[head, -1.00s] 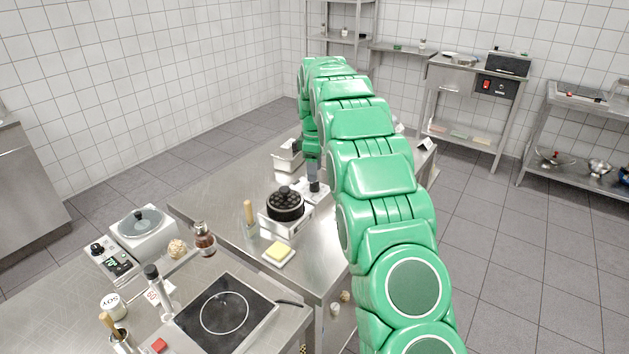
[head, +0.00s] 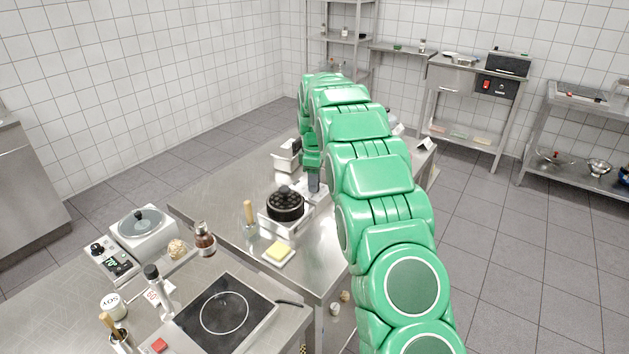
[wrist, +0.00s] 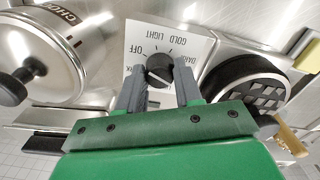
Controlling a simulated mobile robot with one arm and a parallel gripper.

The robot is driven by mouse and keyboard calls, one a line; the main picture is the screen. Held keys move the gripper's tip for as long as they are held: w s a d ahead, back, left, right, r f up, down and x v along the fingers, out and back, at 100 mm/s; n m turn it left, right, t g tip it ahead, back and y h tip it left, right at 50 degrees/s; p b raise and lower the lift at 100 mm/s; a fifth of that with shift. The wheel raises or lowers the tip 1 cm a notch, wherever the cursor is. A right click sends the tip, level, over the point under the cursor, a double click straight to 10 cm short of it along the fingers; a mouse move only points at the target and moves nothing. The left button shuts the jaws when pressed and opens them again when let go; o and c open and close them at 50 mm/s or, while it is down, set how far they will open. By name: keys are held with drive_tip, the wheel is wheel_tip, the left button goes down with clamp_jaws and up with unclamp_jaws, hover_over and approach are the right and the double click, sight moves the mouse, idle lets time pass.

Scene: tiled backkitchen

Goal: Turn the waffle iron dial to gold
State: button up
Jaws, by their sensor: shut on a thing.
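The waffle iron (head: 280,226) stands on the steel table, with its black round grid plate (head: 285,205) showing. In the wrist view the plate (wrist: 262,90) is at the right. The black dial (wrist: 160,67) sits on a pale panel (wrist: 140,30) marked OFF, LIGHT, GOLD and DARK. My gripper (wrist: 158,84) is shut on the dial, one grey finger on each side. A light mark shows on the dial's near side, but I cannot tell which label it is set to. In the head view my gripper (head: 314,184) is beside the iron, and the dial is hidden.
A steel pot marked CHOC (wrist: 60,45) is close at the left in the wrist view. A wooden-handled tool (head: 249,213) and a yellow block on a dish (head: 279,250) are near the iron. The hob (head: 225,308) is nearer.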

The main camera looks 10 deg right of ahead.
drive_tip(key=shift+m, duration=0.4)
drive_tip(key=m, duration=0.3)
drive_tip(key=shift+m, duration=0.3)
drive_tip(key=m, duration=1.3)
drive_tip(key=shift+m, duration=0.4)
drive_tip(key=o, duration=1)
drive_tip(key=shift+o, duration=0.2)
drive_tip(key=shift+r, duration=0.1)
